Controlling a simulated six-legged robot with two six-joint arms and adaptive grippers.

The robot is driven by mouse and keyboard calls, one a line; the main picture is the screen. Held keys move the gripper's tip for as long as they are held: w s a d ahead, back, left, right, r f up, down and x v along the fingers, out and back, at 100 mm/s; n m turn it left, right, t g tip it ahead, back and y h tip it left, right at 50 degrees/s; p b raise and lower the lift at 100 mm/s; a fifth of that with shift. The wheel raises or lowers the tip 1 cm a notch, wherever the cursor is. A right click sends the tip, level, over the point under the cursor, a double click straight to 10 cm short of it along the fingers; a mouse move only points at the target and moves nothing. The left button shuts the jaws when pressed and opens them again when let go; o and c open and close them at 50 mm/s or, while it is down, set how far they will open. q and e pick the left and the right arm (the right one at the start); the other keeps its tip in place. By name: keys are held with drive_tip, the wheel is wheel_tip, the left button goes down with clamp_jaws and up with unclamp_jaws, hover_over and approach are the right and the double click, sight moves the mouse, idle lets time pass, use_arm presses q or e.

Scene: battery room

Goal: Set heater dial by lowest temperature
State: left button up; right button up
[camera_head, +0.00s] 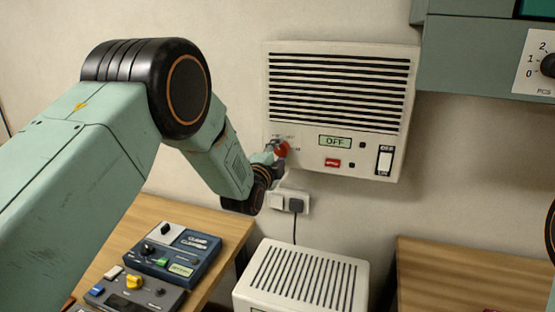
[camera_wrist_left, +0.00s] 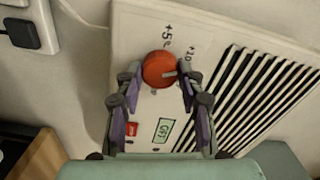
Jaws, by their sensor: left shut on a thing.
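The wall heater (camera_head: 340,108) is a white box with black slats, mounted on the wall in the middle of the head view. Its display (camera_head: 335,141) reads OFF. The red heater dial (camera_head: 282,149) is at its lower left, partly hidden by my left gripper (camera_head: 272,157). In the left wrist view the dial (camera_wrist_left: 158,69) has a pale pointer mark, with +5 and +10 printed beside it. My left gripper (camera_wrist_left: 158,82) is shut on the dial, one finger on each side. My right gripper is not in view.
A red button (camera_head: 332,163) and a rocker switch (camera_head: 385,161) are on the heater's front. A socket with a plug (camera_head: 296,205) is below. A white vented box (camera_head: 300,277) stands beneath. Control boxes (camera_head: 188,252) lie on the left table. A grey-green cabinet (camera_head: 470,60) hangs at right.

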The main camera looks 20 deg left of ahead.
use_arm(q)
drive_tip(key=m+b, duration=0.2)
drive_tip(key=m, duration=0.4)
drive_tip(key=shift+d+m+b, duration=0.1)
drive_tip(key=shift+m+b, duration=0.2)
drive_tip(key=shift+b, duration=0.05)
drive_tip(key=m+b, duration=0.1)
drive_tip(key=m, duration=0.3)
drive_tip(key=shift+f, duration=0.2)
drive_tip(key=shift+f+m+b, duration=0.15)
drive_tip(key=shift+m+b, duration=0.15)
drive_tip(key=o, duration=1.1)
drive_tip(key=shift+s+d+r, duration=0.1)
drive_tip(key=shift+r, duration=0.1)
drive_tip(key=shift+o, duration=0.3)
